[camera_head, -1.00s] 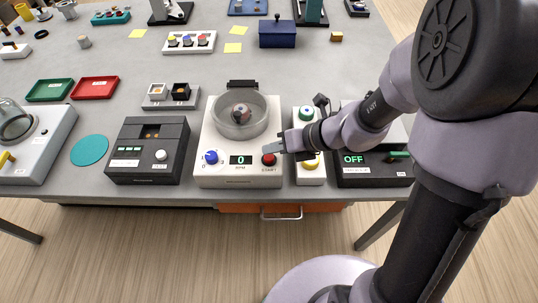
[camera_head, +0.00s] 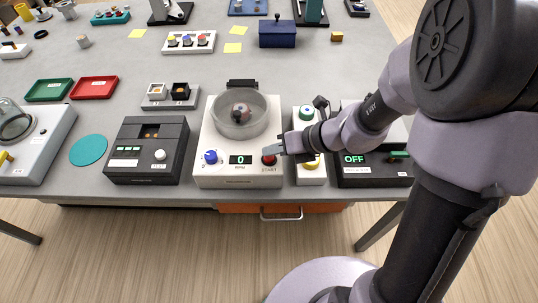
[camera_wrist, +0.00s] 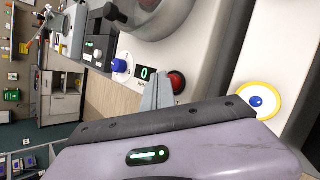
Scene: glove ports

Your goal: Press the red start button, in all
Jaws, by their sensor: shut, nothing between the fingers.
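The red start button (camera_head: 269,160) sits at the front right of a white spinner device (camera_head: 240,182), right of its display (camera_head: 240,160), which reads 0 RPM. In the wrist view the red button (camera_wrist: 177,81) is just beyond my gripper's fingertips (camera_wrist: 158,84). My gripper (camera_head: 281,146) is shut and empty, with its tips close above and right of the button in the head view. I cannot tell whether they touch it. A blue knob (camera_head: 211,157) is left of the display. The clear round bowl (camera_head: 240,115) is behind.
A dark device showing OFF (camera_head: 372,172) is further right. A black device (camera_head: 148,150) stands left.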

